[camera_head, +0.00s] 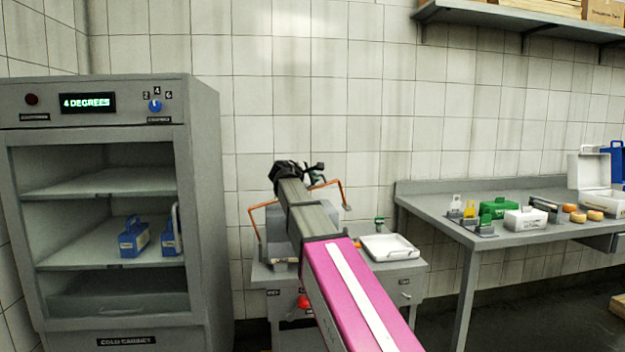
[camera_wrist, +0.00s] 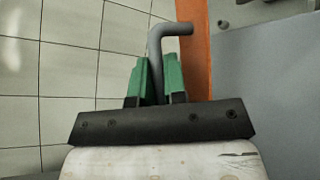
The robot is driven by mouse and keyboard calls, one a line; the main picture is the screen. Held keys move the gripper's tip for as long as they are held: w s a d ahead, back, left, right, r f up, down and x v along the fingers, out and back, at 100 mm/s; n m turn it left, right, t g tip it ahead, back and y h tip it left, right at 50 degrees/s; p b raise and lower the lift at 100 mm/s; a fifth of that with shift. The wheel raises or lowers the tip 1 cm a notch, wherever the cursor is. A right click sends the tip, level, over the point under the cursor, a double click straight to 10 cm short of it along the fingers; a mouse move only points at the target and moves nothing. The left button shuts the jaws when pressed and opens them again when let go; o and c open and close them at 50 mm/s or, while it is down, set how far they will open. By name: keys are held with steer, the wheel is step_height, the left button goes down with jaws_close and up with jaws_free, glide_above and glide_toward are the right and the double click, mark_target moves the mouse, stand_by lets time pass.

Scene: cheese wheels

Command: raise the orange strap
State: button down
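The orange strap (camera_head: 256,226) is a thin bent frame over a grey block on the small cabinet in the head view. My arm hides its middle; its right end (camera_head: 343,194) shows past the arm. In the wrist view the strap (camera_wrist: 195,50) is a broad orange band right of my fingers. My gripper (camera_wrist: 157,82) has green fingers on both sides of a grey bent rod (camera_wrist: 155,55), which they seem to grip. The rod turns right at its top, in front of the strap. In the head view, my gripper (camera_head: 317,177) is small and partly hidden.
A white tray (camera_head: 413,254) lies on the small cabinet (camera_head: 408,280), right of my arm. A bench (camera_head: 450,226) with boxes and cheese wheels (camera_head: 586,216) stands further right. An open cold cabinet (camera_head: 203,220) holding blue boxes (camera_head: 134,239) stands at left.

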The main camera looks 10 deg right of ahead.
steer(key=shift+a+r, duration=0.1)
steer(key=a+r+n+t+h, duration=0.2)
steer(key=a+r+n, duration=0.1)
steer(key=a, duration=0.8)
steer(key=a+r+n+t+h, duration=0.2)
steer(key=a+r+n, duration=0.1)
steer(key=a, duration=0.8)
steer(key=shift+a+r+t, duration=0.2)
steer(key=shift+r+t, duration=0.2)
steer(key=shift+r, duration=0.3)
steer(key=c, duration=1.4)
jaws_free()
steer(key=shift+c, duration=0.2)
